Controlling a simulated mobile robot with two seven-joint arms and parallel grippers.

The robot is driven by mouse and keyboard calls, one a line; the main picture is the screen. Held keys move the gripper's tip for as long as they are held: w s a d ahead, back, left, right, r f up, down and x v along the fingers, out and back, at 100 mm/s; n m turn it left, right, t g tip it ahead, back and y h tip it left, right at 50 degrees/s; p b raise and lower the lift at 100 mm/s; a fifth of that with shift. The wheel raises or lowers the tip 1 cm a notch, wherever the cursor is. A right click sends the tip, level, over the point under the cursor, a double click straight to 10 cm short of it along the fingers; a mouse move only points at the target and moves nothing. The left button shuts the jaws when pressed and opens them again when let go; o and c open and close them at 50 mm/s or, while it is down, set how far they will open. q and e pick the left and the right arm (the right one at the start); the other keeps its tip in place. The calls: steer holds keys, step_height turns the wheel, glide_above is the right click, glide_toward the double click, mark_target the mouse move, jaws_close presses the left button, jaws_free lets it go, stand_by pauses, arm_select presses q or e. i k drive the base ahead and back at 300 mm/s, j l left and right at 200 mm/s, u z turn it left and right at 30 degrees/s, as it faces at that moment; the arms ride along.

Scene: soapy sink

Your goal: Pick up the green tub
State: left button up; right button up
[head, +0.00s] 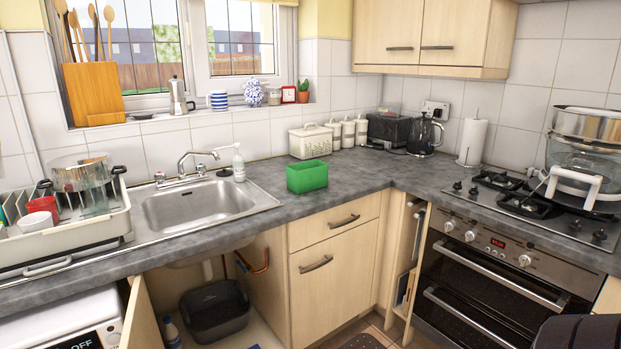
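The green tub (307,177) is a small rectangular open-topped container. It stands upright on the grey worktop (345,192), right of the sink and near the front edge. Its near side is unobstructed and nothing touches it. Neither of my grippers can be made out in the head view.
Left of the tub are the empty sink (200,205), a soap bottle (238,163) and a loaded dish rack (70,245). Behind it stand a cream bread bin (311,141) and canisters (348,134). The hob (520,195) is at right. The cupboard below the sink is open.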

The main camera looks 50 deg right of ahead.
mark_target(312, 176)
steer(key=l, duration=1.7)
